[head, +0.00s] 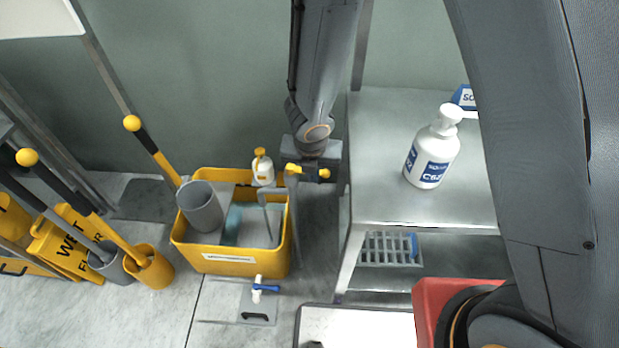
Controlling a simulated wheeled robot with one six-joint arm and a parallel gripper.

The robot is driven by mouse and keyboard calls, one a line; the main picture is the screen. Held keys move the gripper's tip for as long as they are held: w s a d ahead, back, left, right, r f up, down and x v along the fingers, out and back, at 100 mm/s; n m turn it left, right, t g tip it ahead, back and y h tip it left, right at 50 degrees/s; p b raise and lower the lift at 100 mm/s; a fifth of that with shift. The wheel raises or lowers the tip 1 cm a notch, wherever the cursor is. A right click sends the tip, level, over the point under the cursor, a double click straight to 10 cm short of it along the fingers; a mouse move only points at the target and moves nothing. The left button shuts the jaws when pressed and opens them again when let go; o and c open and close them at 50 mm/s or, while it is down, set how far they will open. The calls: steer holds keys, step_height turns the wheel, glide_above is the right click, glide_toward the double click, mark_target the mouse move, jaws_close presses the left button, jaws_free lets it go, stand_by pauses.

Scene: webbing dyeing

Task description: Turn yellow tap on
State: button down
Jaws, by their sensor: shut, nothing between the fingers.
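The yellow tap (293,169) is in the middle of the head view, at the top of a grey pipe beside the yellow bucket. A yellow part (324,174) also shows just to the right, with dark parts of my gripper between the two yellow pieces. My gripper (310,172) points down from the arm and is shut and empty. Its fingertips are small and dark here and lie at the tap in the picture. I cannot tell whether they touch it. The middle of the tap is hidden.
A yellow bucket (232,267) holding a grey cup (200,206) and a white bottle (263,168) stands left. A metal table (390,205) with a white pump bottle (432,153) stands right. Mops and a wet-floor sign stand far left.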

steer(key=shift+w+d, duration=0.1)
steer(key=shift+w, duration=0.25)
stand_by(0.6)
steer(key=s+r+p, duration=0.3)
steer(key=s+r, duration=0.3)
steer(key=r, duration=0.3)
steer(key=shift+s+p, duration=0.2)
steer(key=shift+p, duration=0.2)
